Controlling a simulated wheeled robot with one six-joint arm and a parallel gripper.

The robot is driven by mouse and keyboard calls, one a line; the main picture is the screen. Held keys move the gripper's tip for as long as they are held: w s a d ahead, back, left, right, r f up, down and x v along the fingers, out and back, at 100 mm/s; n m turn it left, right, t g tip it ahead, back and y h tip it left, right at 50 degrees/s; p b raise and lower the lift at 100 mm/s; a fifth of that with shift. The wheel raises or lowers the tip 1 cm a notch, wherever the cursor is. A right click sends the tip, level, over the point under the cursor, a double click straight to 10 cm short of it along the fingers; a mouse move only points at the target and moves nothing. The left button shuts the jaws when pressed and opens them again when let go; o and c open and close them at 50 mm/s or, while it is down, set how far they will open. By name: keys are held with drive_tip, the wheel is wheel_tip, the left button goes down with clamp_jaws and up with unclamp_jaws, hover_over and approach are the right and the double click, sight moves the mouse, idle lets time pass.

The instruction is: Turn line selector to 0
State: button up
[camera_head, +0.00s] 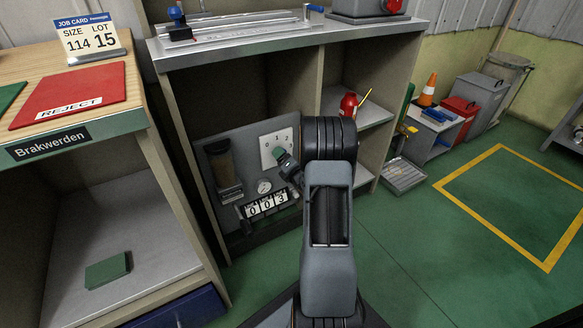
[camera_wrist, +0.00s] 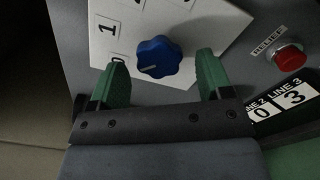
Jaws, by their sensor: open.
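The line selector is a blue lobed knob (camera_wrist: 158,57) on a white plate (camera_wrist: 190,20) in the wrist view. Its pale pointer mark lies on the left-hand side of the knob. The numeral 1 shows at the plate's left, and a 0 below it is partly covered by a finger. My gripper (camera_wrist: 161,62) is open, its green fingers on either side of the knob with gaps to it. In the head view the white plate (camera_head: 268,148) is on a grey panel (camera_head: 216,148), and my gripper (camera_head: 283,160) is in front of it, hiding the knob.
A red relief button (camera_wrist: 289,58) and the line number counters (camera_wrist: 293,96) sit right of the plate. In the head view a gauge (camera_head: 264,186) and counters (camera_head: 267,204) lie below it. Shelf walls flank the panel.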

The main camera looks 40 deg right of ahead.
drive_tip(key=s+a+p, duration=0.1)
drive_tip(key=s+p, duration=0.1)
drive_tip(key=s, duration=1.1)
drive_tip(key=shift+a+p, duration=0.35)
drive_tip(key=shift+a, duration=0.05)
drive_tip(key=shift+w, duration=0.1)
drive_tip(key=w+a+r+m+g+p, duration=0.1)
drive_tip(key=a+r+m+g+p, duration=0.25)
drive_tip(key=r+p, duration=0.55)
drive_tip(key=w+a+r+m+g+p, duration=0.2)
drive_tip(key=a+r+m+p, duration=0.15)
drive_tip(key=r+p, duration=0.6)
drive_tip(key=w+a+r+m+g+p, duration=0.15)
drive_tip(key=r+m+p, duration=0.35)
drive_tip(key=r, duration=0.7)
drive_tip(key=s+a+r+m+g+y+p, duration=0.1)
drive_tip(key=s+a+r+m+g+p, duration=0.2)
drive_tip(key=r, duration=0.8)
drive_tip(key=s+a+r+m+g+y+p, duration=0.1)
drive_tip(key=s+a+r+m+g+p, duration=0.3)
drive_tip(key=s+a+r+m+p, duration=0.3)
drive_tip(key=s+a+r+p, duration=0.4)
drive_tip(key=a+p, duration=0.2)
drive_tip(key=shift+s+a+m+y, duration=0.15)
drive_tip(key=shift+s+m+y, duration=0.15)
drive_tip(key=shift+s, duration=0.1)
drive_tip(key=shift+r, duration=0.1)
